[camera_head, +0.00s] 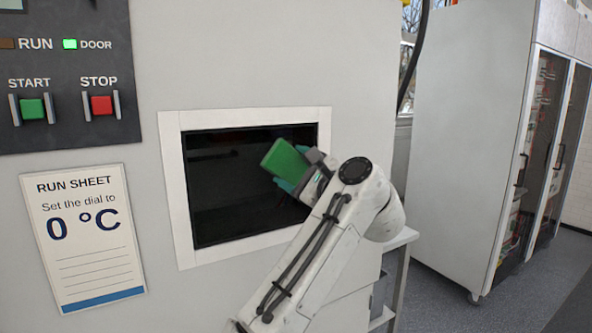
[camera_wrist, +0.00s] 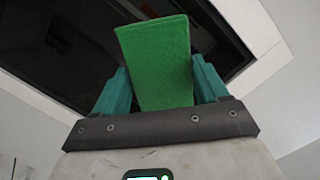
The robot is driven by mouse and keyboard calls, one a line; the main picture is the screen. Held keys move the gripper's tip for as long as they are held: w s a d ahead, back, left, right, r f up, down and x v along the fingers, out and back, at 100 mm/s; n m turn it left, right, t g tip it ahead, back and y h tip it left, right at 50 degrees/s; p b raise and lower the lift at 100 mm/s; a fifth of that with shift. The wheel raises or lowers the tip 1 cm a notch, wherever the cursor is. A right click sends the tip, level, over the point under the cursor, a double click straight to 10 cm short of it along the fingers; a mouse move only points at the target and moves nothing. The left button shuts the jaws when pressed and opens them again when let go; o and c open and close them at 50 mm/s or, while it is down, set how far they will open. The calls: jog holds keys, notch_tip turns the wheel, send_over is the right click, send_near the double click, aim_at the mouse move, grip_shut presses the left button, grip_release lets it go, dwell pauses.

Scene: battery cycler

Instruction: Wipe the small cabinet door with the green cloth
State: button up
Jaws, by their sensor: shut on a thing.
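The green cloth (camera_head: 284,159) is a flat, folded-looking pad held in my gripper (camera_head: 298,179). In the wrist view the cloth (camera_wrist: 155,62) stands up between the two teal fingers of my gripper (camera_wrist: 155,90). The small cabinet door (camera_head: 230,200) is a dark glass pane in a white frame (camera_head: 174,200) on the front of the grey cabinet. The cloth is in front of the pane's upper right part. I cannot tell whether it touches the glass. My arm hides the frame's lower right corner.
A control panel (camera_head: 65,75) with a green START button, a red STOP button and a lit DOOR light is at upper left. A run sheet (camera_head: 83,236) reading 0 °C hangs below it. A tall cabinet (camera_head: 465,140) stands at right, with floor between.

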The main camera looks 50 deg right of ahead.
aim_at(305, 166)
jog(key=shift+w+d, duration=0.2)
jog(key=shift+w, duration=0.5)
jog(key=shift+s+d, duration=0.25)
jog(key=shift+d, duration=0.4)
jog(key=shift+s+d, duration=0.25)
jog(key=shift+d, duration=0.4)
jog(key=shift+s+d, duration=0.35)
jog(key=shift+d, duration=0.05)
jog(key=shift+w+a, duration=0.25)
jog(key=shift+a, duration=0.55)
jog(key=shift+w+a, duration=0.2)
jog(key=shift+a, duration=0.6)
jog(key=shift+a, duration=0.1)
jog(key=shift+s+a, duration=0.3)
jog(key=shift+s, duration=0.65)
jog(key=shift+s+a, duration=0.35)
jog(key=shift+s, duration=0.55)
jog(key=shift+s+a, duration=0.3)
jog(key=shift+s, duration=0.65)
